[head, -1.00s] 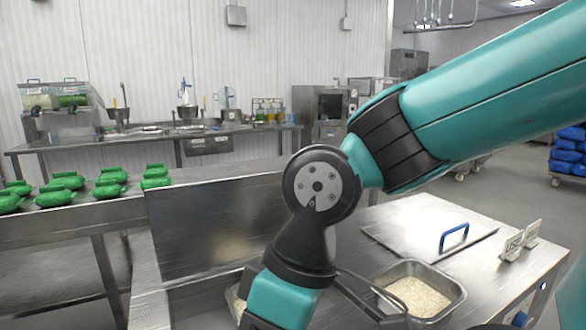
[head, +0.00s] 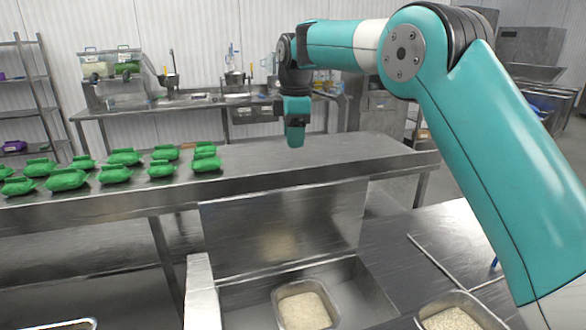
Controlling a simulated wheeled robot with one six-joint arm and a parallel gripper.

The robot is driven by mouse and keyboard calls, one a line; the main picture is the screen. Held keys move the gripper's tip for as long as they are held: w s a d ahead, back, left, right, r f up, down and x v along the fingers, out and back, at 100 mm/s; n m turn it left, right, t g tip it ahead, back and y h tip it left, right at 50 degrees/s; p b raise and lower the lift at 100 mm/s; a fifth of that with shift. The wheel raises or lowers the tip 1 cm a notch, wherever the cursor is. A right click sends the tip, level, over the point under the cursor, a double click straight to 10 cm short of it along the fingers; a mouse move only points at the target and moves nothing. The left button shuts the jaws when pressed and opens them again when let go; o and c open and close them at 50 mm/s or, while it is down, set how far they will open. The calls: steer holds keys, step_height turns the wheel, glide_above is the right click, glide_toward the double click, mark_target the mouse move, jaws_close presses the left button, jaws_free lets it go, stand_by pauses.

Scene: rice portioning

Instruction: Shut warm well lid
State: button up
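The warm well (head: 252,296) is an open steel recess in the counter at the bottom middle of the head view, with a pan of pale rice (head: 305,311) in it. A broad steel panel (head: 330,222), seemingly its lid, stands raised along the far side of the well. My wrist is above and beyond the panel's top edge. My gripper's fingers cannot be made out there; they seem hidden behind the wrist. I see no contact between my arm and the panel.
A flat steel lid (head: 455,232) lies to the right, its blue handle mostly behind my arm. A second rice pan (head: 452,319) is at bottom right. Several green bags (head: 66,180) lie on the long steel table (head: 330,160) behind. A steel rack (head: 28,78) stands far left.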

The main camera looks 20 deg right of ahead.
steer(key=w+d+n+p, duration=0.1)
steer(key=w+n+p, duration=0.1)
steer(key=w, duration=0.2)
steer(key=f+p, duration=0.1)
steer(key=f, duration=0.4)
steer(key=f+p, duration=0.1)
steer(key=f, duration=0.5)
steer(key=w+f+p, duration=0.1)
steer(key=f, duration=0.4)
steer(key=shift+w+d+f, duration=0.1)
steer(key=shift+d+f, duration=0.1)
steer(key=shift+f, duration=0.2)
steer(key=shift+c, duration=0.3)
jaws_close()
